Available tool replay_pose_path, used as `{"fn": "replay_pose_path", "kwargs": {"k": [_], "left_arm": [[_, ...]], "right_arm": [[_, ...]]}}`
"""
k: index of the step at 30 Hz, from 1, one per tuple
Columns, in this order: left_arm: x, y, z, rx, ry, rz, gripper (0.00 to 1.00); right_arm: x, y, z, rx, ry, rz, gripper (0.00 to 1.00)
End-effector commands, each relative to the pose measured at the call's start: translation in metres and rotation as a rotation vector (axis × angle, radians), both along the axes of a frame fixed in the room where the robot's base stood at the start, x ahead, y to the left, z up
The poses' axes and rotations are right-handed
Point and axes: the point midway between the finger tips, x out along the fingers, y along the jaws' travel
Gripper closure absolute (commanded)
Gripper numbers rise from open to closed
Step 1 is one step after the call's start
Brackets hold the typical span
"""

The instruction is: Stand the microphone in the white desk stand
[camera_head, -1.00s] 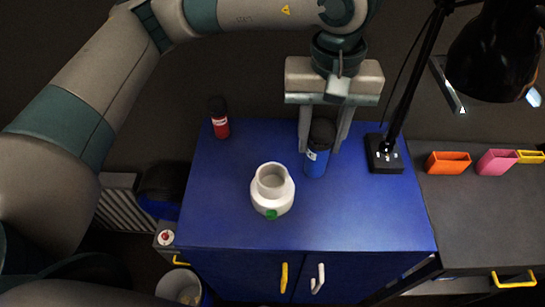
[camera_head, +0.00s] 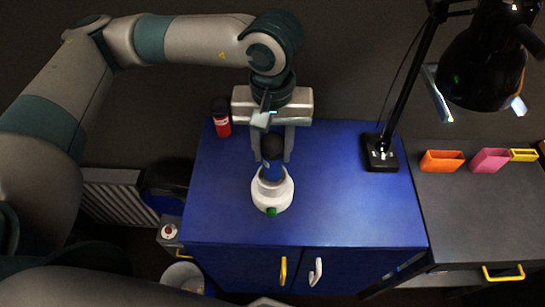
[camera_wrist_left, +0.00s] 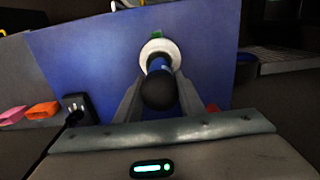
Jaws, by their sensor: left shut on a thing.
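The microphone has a blue body and a black round head (camera_head: 272,147). It is upright at the white desk stand (camera_head: 272,193), its lower end at the stand's round opening. I cannot tell how deep it sits. My left gripper (camera_head: 271,157) is shut on the microphone, one finger on each side, above and behind the stand. In the left wrist view the black head (camera_wrist_left: 159,91) hides much of the body, and the white stand (camera_wrist_left: 160,50) shows beyond it. A green spot marks the stand's front. My right gripper is not in view.
A red bottle-like object with a black top (camera_head: 221,118) stands at the back left of the blue cabinet top (camera_head: 350,205). A black desk lamp (camera_head: 381,153) stands at the back right. Orange (camera_head: 441,161) and pink (camera_head: 490,160) containers sit on the grey surface.

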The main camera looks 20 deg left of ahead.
Motion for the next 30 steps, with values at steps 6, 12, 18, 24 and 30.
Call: {"fn": "replay_pose_path", "kwargs": {"k": [6, 12, 18, 24, 30], "left_arm": [[-0.001, 0.000, -0.016, 0.002, 0.005, 0.001, 0.93], [-0.001, 0.000, -0.037, 0.000, 0.003, 0.000, 0.93], [0.000, 0.000, -0.039, -0.001, 0.000, 0.000, 0.93], [0.000, 0.000, -0.042, 0.000, 0.001, 0.000, 0.93], [0.000, 0.000, -0.043, 0.000, 0.001, 0.000, 0.57]], "right_arm": [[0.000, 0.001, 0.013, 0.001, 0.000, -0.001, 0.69], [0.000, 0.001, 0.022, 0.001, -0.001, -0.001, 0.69], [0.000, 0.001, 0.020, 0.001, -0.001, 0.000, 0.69], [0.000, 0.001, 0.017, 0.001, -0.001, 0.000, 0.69], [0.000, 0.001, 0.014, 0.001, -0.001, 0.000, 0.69]]}}
